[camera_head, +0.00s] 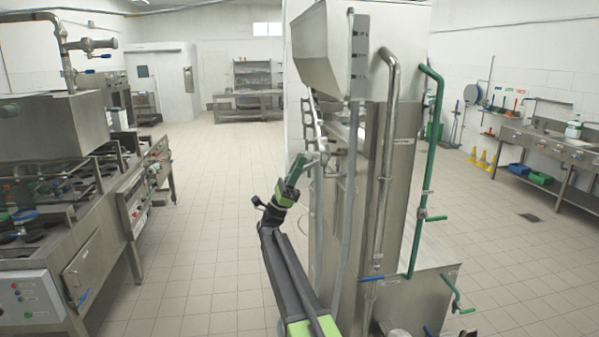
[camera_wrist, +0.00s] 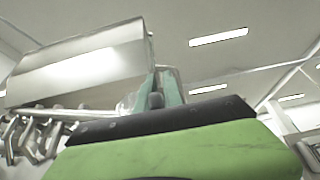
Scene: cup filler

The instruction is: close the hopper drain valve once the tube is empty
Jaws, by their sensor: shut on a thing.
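The hopper (camera_head: 318,48) is the slanted steel bin at the top of the tall machine; its underside (camera_wrist: 80,72) fills the upper left of the wrist view. A narrow grey vertical tube (camera_head: 357,65) runs down the machine's front from beside the hopper; I cannot tell whether anything is in it. My gripper (camera_head: 303,160) is raised below the hopper at the machine's left side. Its green fingers (camera_wrist: 167,88) are shut on a small part there, likely the drain valve's handle, mostly hidden by the fingers. The valve's position cannot be made out.
A stove (camera_head: 90,215) stands left; tiled floor between is clear.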

